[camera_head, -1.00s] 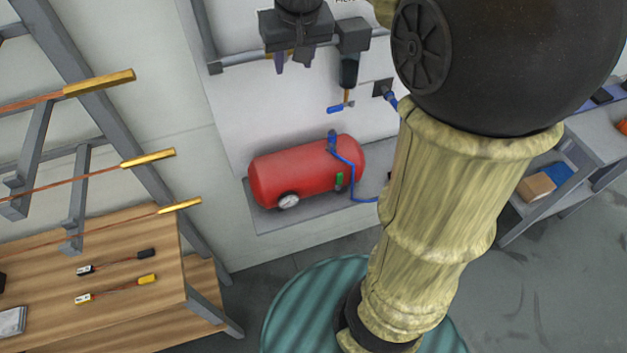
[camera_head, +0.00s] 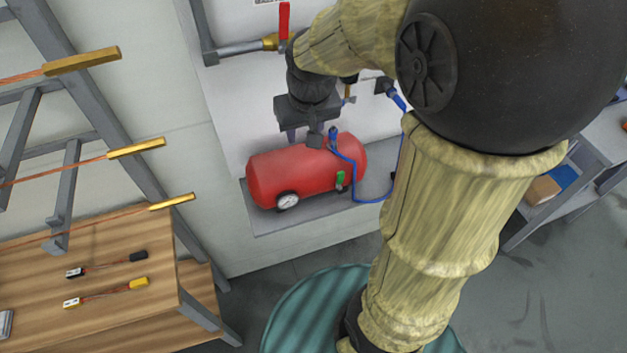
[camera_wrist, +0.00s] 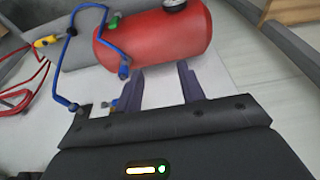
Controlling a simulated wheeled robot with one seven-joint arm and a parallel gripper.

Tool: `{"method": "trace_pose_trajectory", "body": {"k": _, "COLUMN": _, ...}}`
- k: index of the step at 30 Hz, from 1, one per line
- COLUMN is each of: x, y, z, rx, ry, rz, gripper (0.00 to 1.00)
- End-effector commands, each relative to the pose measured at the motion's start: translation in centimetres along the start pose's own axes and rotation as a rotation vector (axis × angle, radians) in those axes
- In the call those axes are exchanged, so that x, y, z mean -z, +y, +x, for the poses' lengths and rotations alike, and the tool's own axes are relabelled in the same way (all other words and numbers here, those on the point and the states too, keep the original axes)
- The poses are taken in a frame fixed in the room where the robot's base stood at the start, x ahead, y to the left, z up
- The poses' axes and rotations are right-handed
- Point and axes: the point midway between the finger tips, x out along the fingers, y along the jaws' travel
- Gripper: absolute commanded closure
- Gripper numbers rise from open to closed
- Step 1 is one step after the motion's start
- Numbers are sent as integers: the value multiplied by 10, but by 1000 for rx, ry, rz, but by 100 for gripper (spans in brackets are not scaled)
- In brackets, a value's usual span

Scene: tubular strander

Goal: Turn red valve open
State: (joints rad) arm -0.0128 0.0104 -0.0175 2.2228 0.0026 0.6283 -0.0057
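The red valve (camera_head: 284,24) is a flat red handle on a brass fitting at the end of a grey pipe on the wall, at the top of the head view. The handle stands upright, across the line of the pipe. My gripper (camera_head: 303,134) is below the valve and apart from it, in front of the red tank. In the wrist view, the two fingers of my gripper (camera_wrist: 160,86) are spread with an empty gap, pointing toward the tank. I do not make out the valve in the wrist view. My arm hides the pipe right of the valve.
A red tank (camera_head: 275,177) with a gauge and blue hose (camera_head: 358,170) sits on a grey ledge (camera_head: 285,218) under the pipe (camera_head: 240,48). A wooden table (camera_head: 110,240) and metal frame stand left. A green round drum (camera_head: 300,305) is below my arm.

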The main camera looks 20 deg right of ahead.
Motion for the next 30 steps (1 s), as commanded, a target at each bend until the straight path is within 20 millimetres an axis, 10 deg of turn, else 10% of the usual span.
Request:
{"method": "trace_pose_trajectory", "body": {"k": 18, "x": -72, "y": 0, "z": 66, "rx": 0, "ry": -34, "rz": 0, "gripper": 61}}
{"method": "trace_pose_trajectory", "body": {"k": 30, "x": -80, "y": 0, "z": 71, "rx": 0, "ry": -36, "rz": 0, "gripper": 61}}
